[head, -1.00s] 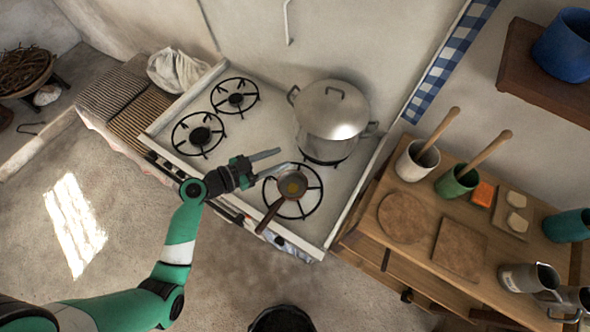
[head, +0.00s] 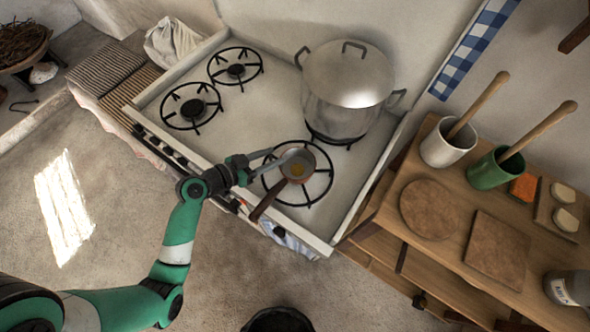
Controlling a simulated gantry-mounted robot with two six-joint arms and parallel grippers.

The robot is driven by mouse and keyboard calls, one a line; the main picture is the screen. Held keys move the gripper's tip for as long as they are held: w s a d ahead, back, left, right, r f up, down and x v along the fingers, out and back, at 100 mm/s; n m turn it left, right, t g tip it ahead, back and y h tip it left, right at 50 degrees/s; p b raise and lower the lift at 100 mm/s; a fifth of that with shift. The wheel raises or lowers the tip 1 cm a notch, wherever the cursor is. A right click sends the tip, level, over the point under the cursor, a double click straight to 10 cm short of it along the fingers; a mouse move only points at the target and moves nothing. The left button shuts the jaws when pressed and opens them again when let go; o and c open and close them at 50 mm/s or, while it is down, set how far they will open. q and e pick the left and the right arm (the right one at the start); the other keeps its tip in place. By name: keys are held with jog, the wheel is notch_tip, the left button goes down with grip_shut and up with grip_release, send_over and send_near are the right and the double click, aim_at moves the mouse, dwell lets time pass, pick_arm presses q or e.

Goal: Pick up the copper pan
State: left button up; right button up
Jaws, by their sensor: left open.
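The copper pan (head: 298,166) is small and round, with a brownish patch inside. It sits on the front right burner of the stove, and its dark handle (head: 264,206) points toward the front edge at lower left. My left gripper (head: 270,164) is open, with its fingers at the pan's left side. One finger reaches toward the pan's rim. I cannot tell whether it touches. My right gripper is not in view.
A large lidded pot (head: 347,90) stands on the burner behind the pan. The left burners (head: 192,106) are empty. A wooden cabinet (head: 462,190) with cups, boards and utensils stands to the right of the stove.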

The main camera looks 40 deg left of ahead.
aim_at(291, 151)
pick_arm(q)
jog(key=x, duration=0.1)
jog(key=b+x, duration=0.1)
jog(key=x, duration=0.3)
jog(key=shift+w+d+b, duration=0.2)
jog(key=shift+d+b, duration=0.15)
jog(key=shift+d, duration=0.05)
grip_shut()
jog(key=shift+s, duration=0.1)
dwell(1.0)
